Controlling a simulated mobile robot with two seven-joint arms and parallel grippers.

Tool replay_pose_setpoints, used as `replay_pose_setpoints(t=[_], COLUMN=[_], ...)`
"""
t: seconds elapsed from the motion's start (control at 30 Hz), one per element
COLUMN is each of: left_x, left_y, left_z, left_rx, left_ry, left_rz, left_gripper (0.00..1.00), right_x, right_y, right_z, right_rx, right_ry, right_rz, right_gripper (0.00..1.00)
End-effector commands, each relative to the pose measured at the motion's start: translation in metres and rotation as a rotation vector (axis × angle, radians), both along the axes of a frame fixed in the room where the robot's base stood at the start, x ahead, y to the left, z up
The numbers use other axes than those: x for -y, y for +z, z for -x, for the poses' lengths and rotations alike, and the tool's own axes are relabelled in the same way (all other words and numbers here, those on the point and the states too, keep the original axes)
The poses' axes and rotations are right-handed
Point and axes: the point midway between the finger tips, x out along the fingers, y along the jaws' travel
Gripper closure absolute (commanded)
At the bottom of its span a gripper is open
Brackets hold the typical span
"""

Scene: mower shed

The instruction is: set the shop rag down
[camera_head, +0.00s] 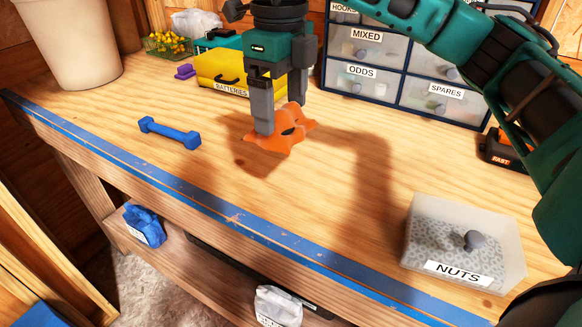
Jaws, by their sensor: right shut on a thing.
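The shop rag is a crumpled orange cloth (285,136) in the middle of the wooden workbench (345,165). My right gripper (280,115) points down from above and is shut on the rag. The rag's lower edge is at or very near the bench top; I cannot tell whether it bears on the wood. A dark shadow lies beside it. My left gripper is not in view.
A blue dumbbell-shaped tool (170,133) lies left of the rag. Behind stand a yellow batteries case (222,75) and a drawer cabinet (388,106). A nuts bin (464,245) sits at the front right. Bare wood lies between the rag and the bin.

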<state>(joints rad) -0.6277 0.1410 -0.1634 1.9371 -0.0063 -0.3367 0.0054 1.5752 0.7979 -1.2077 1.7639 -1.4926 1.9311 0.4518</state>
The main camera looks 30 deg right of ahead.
Motion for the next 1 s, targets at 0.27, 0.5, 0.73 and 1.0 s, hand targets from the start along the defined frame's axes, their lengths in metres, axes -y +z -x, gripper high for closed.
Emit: replay_pose_setpoints(t=[0.27, 0.5, 0.73, 1.0], left_x=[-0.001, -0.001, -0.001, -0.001], left_y=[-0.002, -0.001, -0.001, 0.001], left_z=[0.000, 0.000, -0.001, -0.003], left_rx=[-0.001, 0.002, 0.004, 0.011], left_ry=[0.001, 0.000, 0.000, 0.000], left_rz=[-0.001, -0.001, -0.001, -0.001], left_gripper=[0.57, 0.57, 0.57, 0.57], right_x=[0.000, 0.000, 0.000, 0.000], right_y=[-0.063, -0.081, -0.113, -0.118], right_z=[0.001, 0.000, 0.001, 0.000], right_rx=[-0.001, 0.001, -0.001, 0.001], right_ry=[0.001, 0.001, 0.002, 0.002], right_rz=[0.002, 0.001, 0.000, 0.000], right_gripper=[0.45, 0.45, 0.45, 0.45])
